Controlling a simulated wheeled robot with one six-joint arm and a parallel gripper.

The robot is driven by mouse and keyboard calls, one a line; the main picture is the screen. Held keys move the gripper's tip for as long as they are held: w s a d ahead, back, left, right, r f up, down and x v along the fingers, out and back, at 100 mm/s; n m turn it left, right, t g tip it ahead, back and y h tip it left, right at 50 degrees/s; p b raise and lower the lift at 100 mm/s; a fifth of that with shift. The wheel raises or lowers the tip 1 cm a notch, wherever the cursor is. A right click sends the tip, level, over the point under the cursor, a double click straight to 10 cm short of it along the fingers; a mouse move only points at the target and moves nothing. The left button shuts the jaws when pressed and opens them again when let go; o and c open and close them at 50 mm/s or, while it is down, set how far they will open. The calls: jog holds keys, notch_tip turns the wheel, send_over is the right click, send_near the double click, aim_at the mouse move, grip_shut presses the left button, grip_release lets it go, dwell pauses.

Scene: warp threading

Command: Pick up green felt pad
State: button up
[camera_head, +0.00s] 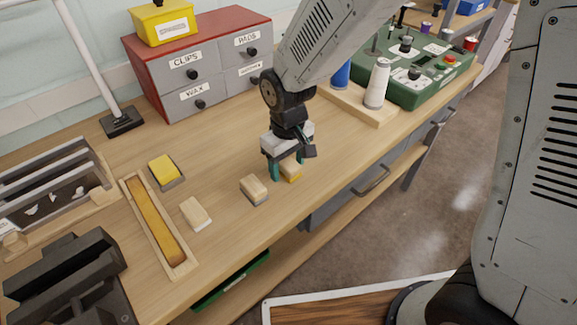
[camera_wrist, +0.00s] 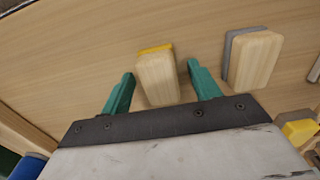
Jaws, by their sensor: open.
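My gripper (camera_head: 286,166) is open, with its teal fingers pointing down at the workbench. A wooden block with a yellow underside (camera_head: 292,172) stands between or just beside the fingers. In the wrist view this block (camera_wrist: 158,80) lies between the two open fingers, with a gap on each side. A wooden block with a grey underside (camera_head: 254,187) lies to the left on the bench; it also shows in the wrist view (camera_wrist: 256,58). A wooden block with a white underside (camera_head: 195,213) lies further left. I see no pad that is clearly green felt.
A yellow block on a grey base (camera_head: 164,168) and a long wooden tray with an amber bar (camera_head: 155,222) lie left. A grey drawer cabinet (camera_head: 205,70) stands behind. A spool board (camera_head: 345,102) and a green control box (camera_head: 405,78) are at the back right.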

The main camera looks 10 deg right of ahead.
jog(key=c, duration=1.2)
jog(key=shift+o, duration=0.2)
jog(key=shift+r, duration=0.1)
